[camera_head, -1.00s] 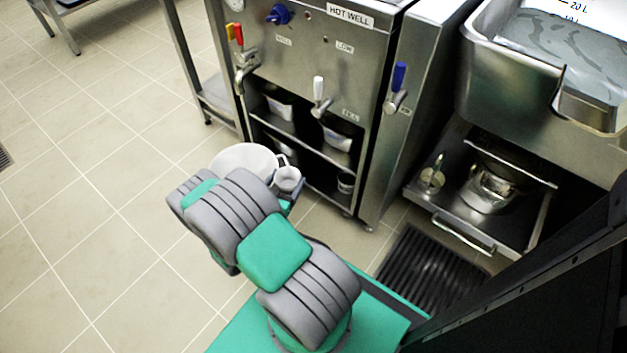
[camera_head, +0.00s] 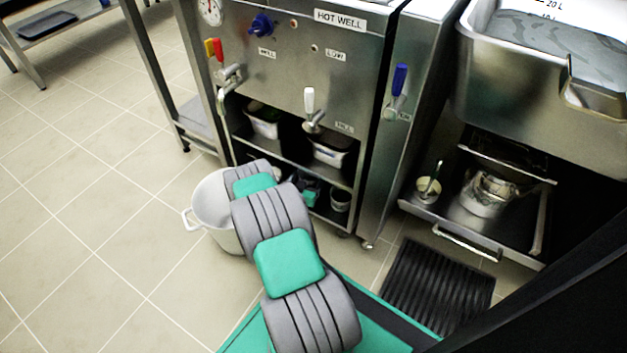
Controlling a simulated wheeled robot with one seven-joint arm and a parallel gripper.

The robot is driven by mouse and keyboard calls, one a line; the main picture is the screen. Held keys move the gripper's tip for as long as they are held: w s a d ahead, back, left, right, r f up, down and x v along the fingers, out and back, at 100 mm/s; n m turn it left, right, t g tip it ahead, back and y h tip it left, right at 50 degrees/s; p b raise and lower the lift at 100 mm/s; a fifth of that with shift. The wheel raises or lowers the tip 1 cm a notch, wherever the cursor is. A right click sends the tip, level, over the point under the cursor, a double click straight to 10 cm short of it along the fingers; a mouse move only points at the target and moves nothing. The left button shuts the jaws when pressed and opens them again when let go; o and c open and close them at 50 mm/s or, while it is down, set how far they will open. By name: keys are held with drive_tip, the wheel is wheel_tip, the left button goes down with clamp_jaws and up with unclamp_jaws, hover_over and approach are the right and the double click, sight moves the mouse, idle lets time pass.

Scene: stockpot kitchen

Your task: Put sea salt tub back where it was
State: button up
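No readable label marks the sea salt tub. A small pale round tub (camera_head: 340,199) stands at the right of the dark bottom shelf under the hot well. My gripper (camera_head: 309,194) is mostly hidden behind my arm. Only a bit of teal and grey shows at the bottom shelf opening, just left of that tub. I cannot see its fingertips or whether it holds anything.
A large white pot (camera_head: 213,215) with side handles stands on the floor beside my arm. White tubs (camera_head: 264,121) (camera_head: 330,149) sit on the middle shelf. An open drawer (camera_head: 470,215) holds a pot and a cup. Floor at left is clear.

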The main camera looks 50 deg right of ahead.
drive_tip(key=f+b, duration=0.1)
drive_tip(key=f, duration=0.1)
drive_tip(key=f+b, duration=0.1)
drive_tip(key=shift+w+d+f+b, duration=0.1)
drive_tip(key=shift+d+f+b, duration=0.2)
drive_tip(key=shift+f+b, duration=0.1)
drive_tip(key=shift+r, duration=0.15)
drive_tip(key=o, duration=1.6)
drive_tip(key=p+v, duration=0.5)
drive_tip(key=v, duration=0.7)
